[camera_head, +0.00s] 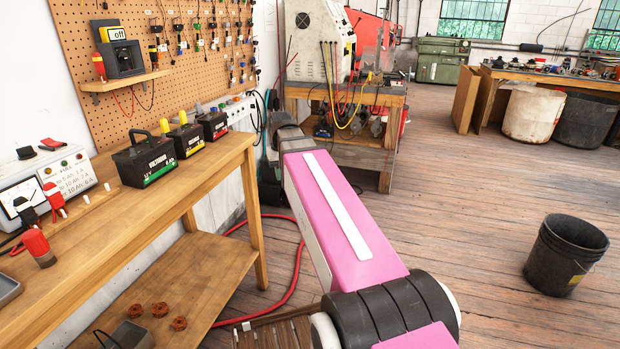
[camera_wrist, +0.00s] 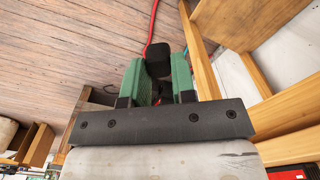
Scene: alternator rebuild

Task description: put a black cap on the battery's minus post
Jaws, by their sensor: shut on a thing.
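My gripper (camera_wrist: 157,85) has green fingers and is closed around a dark, blocky thing (camera_wrist: 157,55), which looks like the black cap; the fingers hide part of it. In the head view my pink arm reaches away past the bench's far end, and the gripper's fingers are not clear there. Three black batteries stand in a row on the bench: a green-labelled one (camera_head: 146,160) nearest, a yellow-labelled one (camera_head: 184,138) and a red-labelled one (camera_head: 212,124). The nearest has a raised black handle. Yellow pieces stand on or behind the tops. I cannot tell which post is minus.
The wooden bench (camera_head: 110,225) runs along the left, with a meter box (camera_head: 70,180) and a red cylinder (camera_head: 38,246) on it. A red hose (camera_head: 292,275) lies on the floor. A black bucket (camera_head: 566,255) stands right. The floor between is free.

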